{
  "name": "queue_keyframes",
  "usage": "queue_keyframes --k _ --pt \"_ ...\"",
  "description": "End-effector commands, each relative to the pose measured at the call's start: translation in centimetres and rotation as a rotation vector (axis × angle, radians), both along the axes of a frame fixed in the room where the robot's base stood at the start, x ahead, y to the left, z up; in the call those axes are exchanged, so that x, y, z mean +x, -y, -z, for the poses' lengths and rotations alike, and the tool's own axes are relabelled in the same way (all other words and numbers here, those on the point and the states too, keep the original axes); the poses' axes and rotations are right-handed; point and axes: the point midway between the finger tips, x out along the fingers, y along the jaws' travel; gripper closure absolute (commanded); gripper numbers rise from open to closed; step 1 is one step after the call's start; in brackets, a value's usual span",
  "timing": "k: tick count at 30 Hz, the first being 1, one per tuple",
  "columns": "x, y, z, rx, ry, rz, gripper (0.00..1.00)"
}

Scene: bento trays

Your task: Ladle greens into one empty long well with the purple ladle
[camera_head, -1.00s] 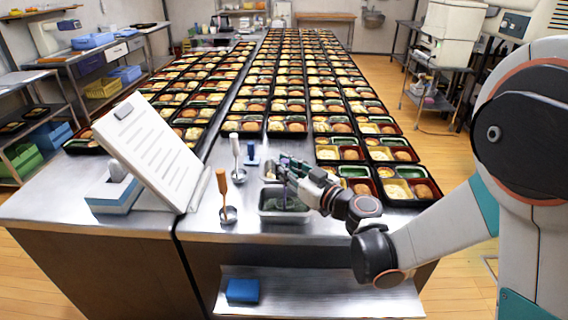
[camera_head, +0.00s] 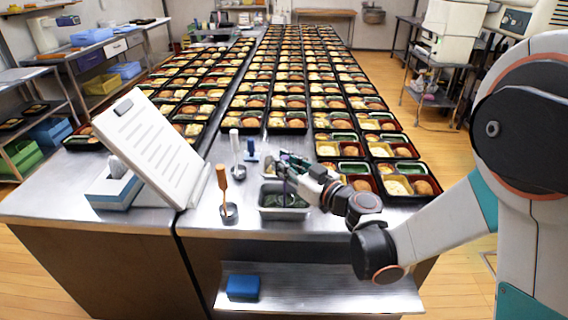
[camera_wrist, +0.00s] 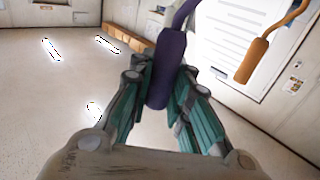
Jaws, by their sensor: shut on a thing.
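My gripper (camera_head: 284,166) is over the steel tub of greens (camera_head: 264,211) at the near end of the table. In the wrist view my gripper (camera_wrist: 164,78) is shut on the purple ladle (camera_wrist: 170,58) by its dark purple handle. The ladle's bowl is hidden or too small to make out; its lower end points into the tub. Dark greens show inside the tub. Bento trays (camera_head: 404,199) stand in rows to the right and behind. Some near trays have green long wells that look empty, such as the one at the right (camera_head: 354,167).
An orange-handled ladle (camera_head: 222,178) and a white-handled ladle (camera_head: 234,142) stand in small cups left of the tub. A blue-handled tool (camera_head: 251,150) stands behind. A tilted white board (camera_head: 150,148) is at the left.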

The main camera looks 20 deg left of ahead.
Motion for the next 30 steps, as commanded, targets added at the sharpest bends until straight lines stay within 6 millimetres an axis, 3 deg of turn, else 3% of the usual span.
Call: queue_keyframes --k 14,30 --pt "0.0 0.0 -0.4 0.000 0.000 0.000 1.00" --pt "0.0 0.0 -5.2 0.000 0.000 0.000 1.00"
